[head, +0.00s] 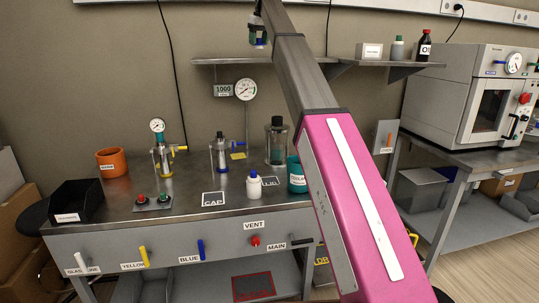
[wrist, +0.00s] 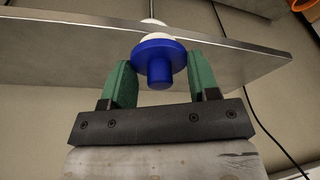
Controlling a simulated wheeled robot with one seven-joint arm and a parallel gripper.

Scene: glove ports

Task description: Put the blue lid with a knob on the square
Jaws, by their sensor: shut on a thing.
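My gripper (head: 258,32) is raised high near the wall, above the shelf's left part. In the wrist view, its green fingers (wrist: 162,82) are shut on the blue lid with a knob (wrist: 157,58), a round disc with a short knob facing the camera. The lid shows only as a small blue patch in the head view (head: 261,42). A white-outlined square marked CAP (head: 213,199) lies bare on the bench. Another outlined square (head: 270,182), its marking hard to read, lies behind a white bottle with a blue cap (head: 254,186), which partly hides it.
The metal shelf (head: 218,61) runs behind the lid in the wrist view (wrist: 225,55). My arm hides the bench's right side.

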